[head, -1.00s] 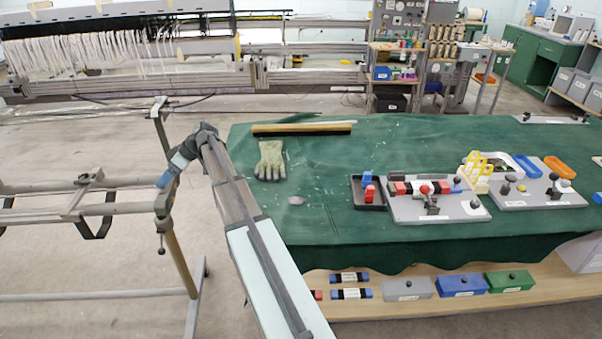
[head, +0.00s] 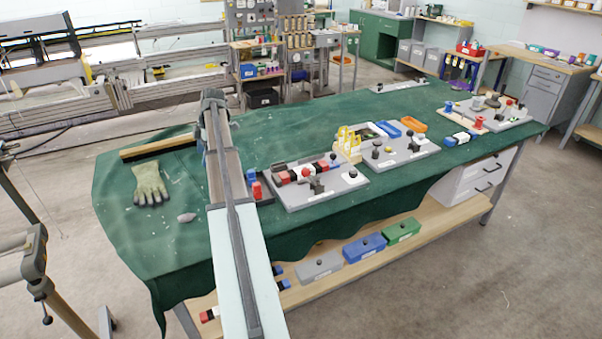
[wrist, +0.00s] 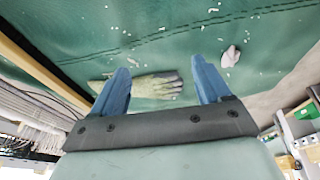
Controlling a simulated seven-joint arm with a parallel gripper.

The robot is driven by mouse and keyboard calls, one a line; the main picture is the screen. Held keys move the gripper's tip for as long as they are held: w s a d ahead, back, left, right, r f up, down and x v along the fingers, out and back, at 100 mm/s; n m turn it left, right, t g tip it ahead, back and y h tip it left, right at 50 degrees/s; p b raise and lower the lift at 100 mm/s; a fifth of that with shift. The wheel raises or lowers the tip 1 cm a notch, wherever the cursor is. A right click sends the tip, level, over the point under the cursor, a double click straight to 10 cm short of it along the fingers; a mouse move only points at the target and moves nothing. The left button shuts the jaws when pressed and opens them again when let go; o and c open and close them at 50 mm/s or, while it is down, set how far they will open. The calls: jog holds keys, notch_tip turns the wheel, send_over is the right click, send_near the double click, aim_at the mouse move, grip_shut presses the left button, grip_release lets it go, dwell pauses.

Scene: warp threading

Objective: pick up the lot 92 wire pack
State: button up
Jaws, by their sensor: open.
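I cannot read any lot number, so I cannot tell which thing is the lot 92 wire pack. In the head view, a red banded pack (head: 210,314) shows left of my arm on the lower shelf. Blue packs (head: 284,285) peek out right of it, partly covered by my arm. A dark tray (head: 265,197) with red and blue blocks (head: 256,189) sits on the table beside my arm. In the wrist view my gripper (wrist: 160,64) is open and empty, its blue fingers apart above the green cloth.
A glove (head: 150,184), a grey lump (head: 187,217) and a brush (head: 158,147) lie on the green-covered table (head: 130,235). Fixture boards (head: 345,182) stand to the right. Grey (head: 319,268), blue (head: 365,248) and green (head: 402,230) boxes stand on the lower shelf (head: 425,220).

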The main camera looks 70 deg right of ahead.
jog(key=s+d+r+g+h, duration=0.1)
jog(key=s+d, duration=0.3)
jog(key=s, duration=0.3)
jog(key=s+d+r, duration=0.1)
jog(key=s+d, duration=0.4)
jog(key=s, duration=0.1)
notch_tip(320, 180, up, 2)
jog(key=g, duration=0.2)
send_over(303, 166)
jog(key=a, duration=0.2)
jog(key=f, duration=0.7)
jog(key=shift+s, duration=0.25)
jog(key=shift+d+f, duration=0.15)
jog(key=shift+f, duration=3)
grip_shut()
jog(key=shift+r, duration=0.15)
